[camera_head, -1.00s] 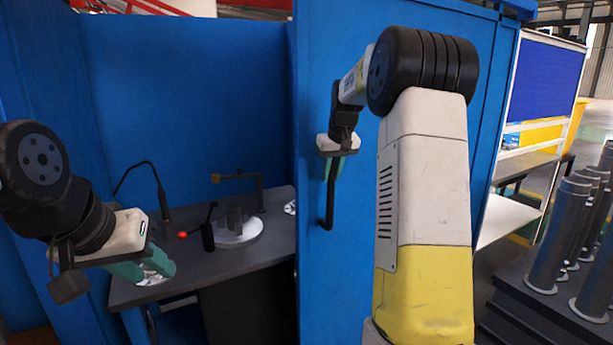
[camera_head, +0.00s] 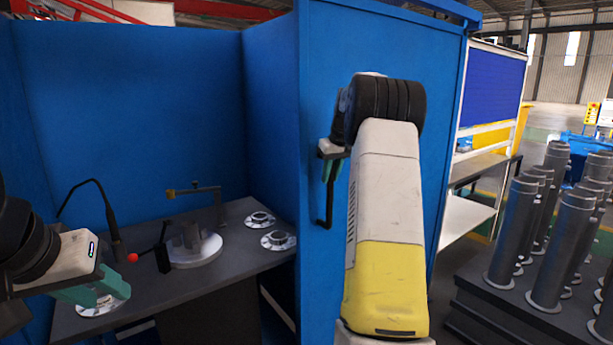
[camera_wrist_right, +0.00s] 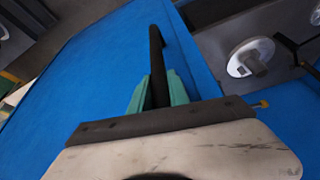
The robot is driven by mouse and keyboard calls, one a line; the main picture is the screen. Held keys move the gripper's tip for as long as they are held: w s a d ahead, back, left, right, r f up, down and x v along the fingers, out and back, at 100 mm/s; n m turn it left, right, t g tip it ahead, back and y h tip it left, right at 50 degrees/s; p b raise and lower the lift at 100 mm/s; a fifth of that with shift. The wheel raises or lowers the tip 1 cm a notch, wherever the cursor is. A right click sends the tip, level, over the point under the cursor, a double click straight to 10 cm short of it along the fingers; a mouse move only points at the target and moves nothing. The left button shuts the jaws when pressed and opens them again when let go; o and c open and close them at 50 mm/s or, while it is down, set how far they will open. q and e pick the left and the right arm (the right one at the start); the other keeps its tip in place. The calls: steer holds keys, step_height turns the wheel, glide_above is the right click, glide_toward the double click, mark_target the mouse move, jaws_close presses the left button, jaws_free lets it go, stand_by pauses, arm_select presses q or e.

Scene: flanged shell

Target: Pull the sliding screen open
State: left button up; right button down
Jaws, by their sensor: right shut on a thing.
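The sliding screen (camera_head: 312,265) is a tall blue panel right of the booth opening, with a black bar handle (camera_head: 327,208). In the right wrist view the handle (camera_wrist_right: 156,45) runs between the green fingers of my right gripper (camera_wrist_right: 158,88), over the blue screen (camera_wrist_right: 95,75). My right gripper (camera_head: 330,170) is shut on the handle's upper part, and my right arm covers part of the screen. My left gripper (camera_head: 103,287) hangs at the lower left, in front of the bench, well apart from the screen. Its green fingers look parted and hold nothing visible.
Inside the booth, a dark bench (camera_head: 235,260) holds a round white fixture (camera_head: 195,250), a black gooseneck tool (camera_head: 110,215) and small flanged parts (camera_head: 279,240). Tall grey flanged tubes (camera_head: 515,230) stand on a dark rack at the right, beside a shelf frame (camera_head: 475,170).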

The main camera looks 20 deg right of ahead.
steer(key=c, duration=1.3)
jaws_free()
steer(key=shift+o, duration=0.2)
steer(key=shift+r, duration=0.1)
steer(key=v, duration=0.7)
steer(key=shift+r, duration=0.3)
steer(key=shift+s, duration=0.15)
